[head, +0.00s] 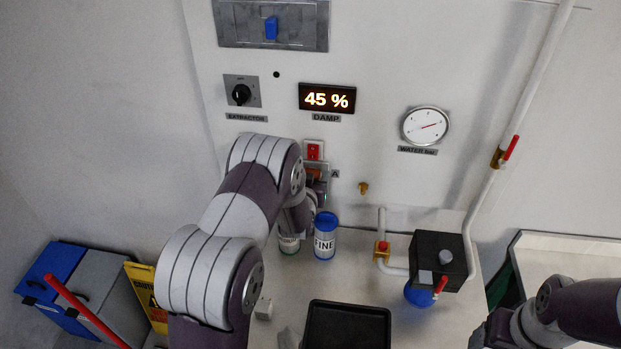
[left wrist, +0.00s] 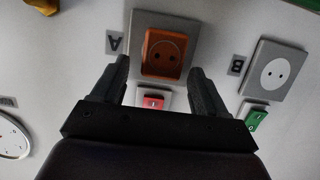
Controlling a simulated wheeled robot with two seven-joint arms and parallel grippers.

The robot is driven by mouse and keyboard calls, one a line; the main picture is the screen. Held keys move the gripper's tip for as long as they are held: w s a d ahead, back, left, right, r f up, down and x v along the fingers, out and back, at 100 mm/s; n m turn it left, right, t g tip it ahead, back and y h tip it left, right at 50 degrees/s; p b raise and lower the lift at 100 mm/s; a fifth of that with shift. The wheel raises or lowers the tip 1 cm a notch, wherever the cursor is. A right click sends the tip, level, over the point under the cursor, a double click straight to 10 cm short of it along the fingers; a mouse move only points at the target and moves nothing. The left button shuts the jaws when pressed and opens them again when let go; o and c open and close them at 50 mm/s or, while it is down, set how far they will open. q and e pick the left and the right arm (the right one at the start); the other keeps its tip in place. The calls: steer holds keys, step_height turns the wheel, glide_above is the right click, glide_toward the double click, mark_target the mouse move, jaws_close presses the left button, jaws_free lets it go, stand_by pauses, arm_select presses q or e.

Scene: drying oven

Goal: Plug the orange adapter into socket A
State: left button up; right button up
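The orange adapter (left wrist: 164,53) sits in the grey plate of socket A (left wrist: 139,22), its two-hole face toward the left wrist camera. It also shows in the head view (head: 313,173), partly hidden by my left arm. My left gripper (left wrist: 160,68) is open, with one finger on each side of the adapter and a visible gap to it. Nothing is between the fingers. Whether the adapter is fully seated I cannot tell. My right gripper (head: 490,331) is at the lower right, away from the sockets; its fingers are unclear.
A red switch (left wrist: 152,101) is beside socket A. Socket B (left wrist: 274,72) and a green switch (left wrist: 255,118) are to the right in the wrist view. On the counter are a blue-lidded FINE jar (head: 325,240), a black tray (head: 345,329) and a black valve box (head: 440,260).

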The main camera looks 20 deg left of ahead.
arm_select(q)
steer(key=b+v, duration=0.3)
steer(key=v, duration=0.9)
steer(key=shift+s, duration=0.35)
steer(key=shift+r, duration=0.1)
